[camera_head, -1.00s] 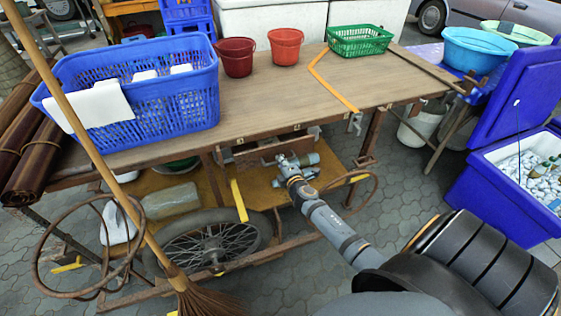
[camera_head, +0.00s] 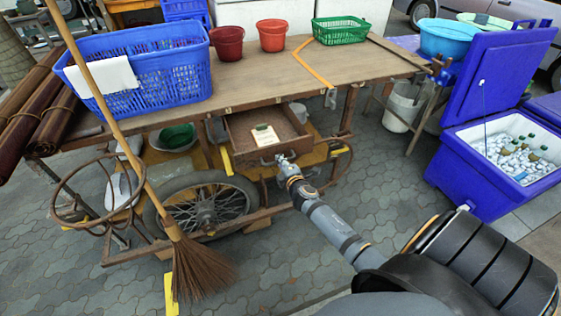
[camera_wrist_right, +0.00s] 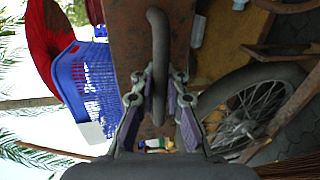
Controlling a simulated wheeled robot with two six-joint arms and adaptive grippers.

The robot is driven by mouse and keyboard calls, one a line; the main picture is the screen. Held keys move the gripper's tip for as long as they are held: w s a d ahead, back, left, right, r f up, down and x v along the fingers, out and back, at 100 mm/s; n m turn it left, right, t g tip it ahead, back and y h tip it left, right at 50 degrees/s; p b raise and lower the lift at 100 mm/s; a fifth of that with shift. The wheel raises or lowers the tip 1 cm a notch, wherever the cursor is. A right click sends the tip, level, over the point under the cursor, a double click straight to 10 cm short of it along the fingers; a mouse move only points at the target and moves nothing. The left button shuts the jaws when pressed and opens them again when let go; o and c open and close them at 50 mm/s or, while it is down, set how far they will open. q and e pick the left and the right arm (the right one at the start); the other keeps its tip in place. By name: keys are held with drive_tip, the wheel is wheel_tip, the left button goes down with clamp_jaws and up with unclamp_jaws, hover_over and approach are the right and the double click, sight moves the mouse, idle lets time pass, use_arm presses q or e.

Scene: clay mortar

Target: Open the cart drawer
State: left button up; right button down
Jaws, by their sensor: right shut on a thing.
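The cart drawer (camera_head: 256,124) is pulled out from under the cart's wooden top (camera_head: 270,72). Its brown interior shows in the head view, with a small pale card or packet inside. My right gripper (camera_head: 284,158) is at the drawer's front face. In the right wrist view, the dark curved drawer handle (camera_wrist_right: 158,50) passes between the fingers of my right gripper (camera_wrist_right: 160,95), which is shut on it. The wooden drawer front (camera_wrist_right: 125,40) shows behind the handle. My left gripper is not in view.
A blue basket (camera_head: 140,85), a dark red bucket (camera_head: 227,43), an orange-red bucket (camera_head: 272,36) and a green basket (camera_head: 342,31) stand on the cart top. A broom (camera_head: 195,265) leans at the left, near the wheel (camera_head: 205,205). An open blue cooler (camera_head: 465,165) stands right. Paving between is clear.

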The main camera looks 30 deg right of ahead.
drive_tip(key=shift+r, duration=0.1)
drive_tip(key=c, duration=1.6)
unclamp_jaws()
drive_tip(key=shift+o, duration=1.1)
drive_tip(key=shift+s, duration=0.15)
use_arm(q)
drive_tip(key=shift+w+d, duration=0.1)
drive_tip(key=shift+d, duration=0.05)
use_arm(e)
drive_tip(key=v, duration=1.1)
drive_tip(key=shift+s, duration=0.3)
